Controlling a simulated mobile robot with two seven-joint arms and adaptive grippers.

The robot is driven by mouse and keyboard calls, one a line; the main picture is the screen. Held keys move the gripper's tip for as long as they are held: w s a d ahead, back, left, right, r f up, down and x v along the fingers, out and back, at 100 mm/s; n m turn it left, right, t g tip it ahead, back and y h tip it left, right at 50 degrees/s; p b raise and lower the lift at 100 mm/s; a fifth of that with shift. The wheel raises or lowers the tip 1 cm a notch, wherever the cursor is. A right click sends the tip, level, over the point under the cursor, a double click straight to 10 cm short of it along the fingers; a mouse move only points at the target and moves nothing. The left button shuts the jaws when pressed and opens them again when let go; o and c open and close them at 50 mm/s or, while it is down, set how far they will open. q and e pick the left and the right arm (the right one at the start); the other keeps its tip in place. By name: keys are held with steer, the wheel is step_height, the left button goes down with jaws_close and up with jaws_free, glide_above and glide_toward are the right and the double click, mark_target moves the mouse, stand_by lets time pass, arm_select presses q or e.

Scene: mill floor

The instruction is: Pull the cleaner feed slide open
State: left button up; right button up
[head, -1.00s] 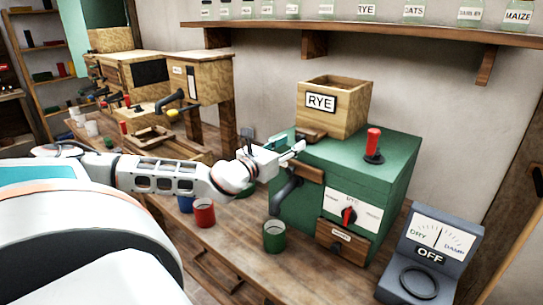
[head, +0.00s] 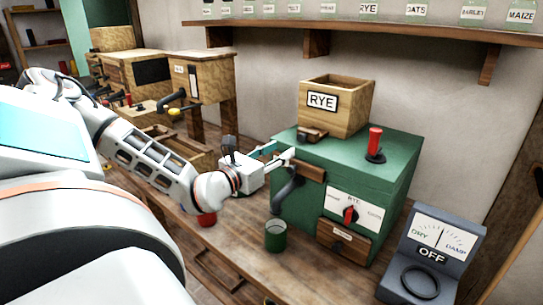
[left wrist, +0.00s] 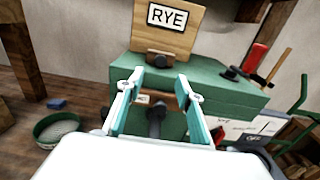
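The green cleaner box (head: 345,165) carries an open wooden hopper labelled RYE (head: 340,105). A small wooden slide piece (head: 312,134) sticks out at the hopper's foot; it also shows in the left wrist view (left wrist: 160,59). It looks pushed in, but I cannot tell how far. My left gripper (head: 281,151) is at the box's left side, just below and in front of the slide. In the left wrist view its two fingers (left wrist: 159,78) are apart with nothing between them, the slide lying beyond the tips. My right gripper is not in view.
A wooden ledge (head: 311,171) and dark spout (head: 286,195) lie below the gripper, with a green cup (head: 275,236) under the spout. A red-handled lever (head: 375,143) stands on top. A grey damp meter (head: 433,255) stands right; a red cup (head: 207,219) sits below my arm.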

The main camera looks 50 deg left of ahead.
arm_select(q)
steer(key=shift+s+d, duration=0.1)
steer(key=shift+s, duration=1.2)
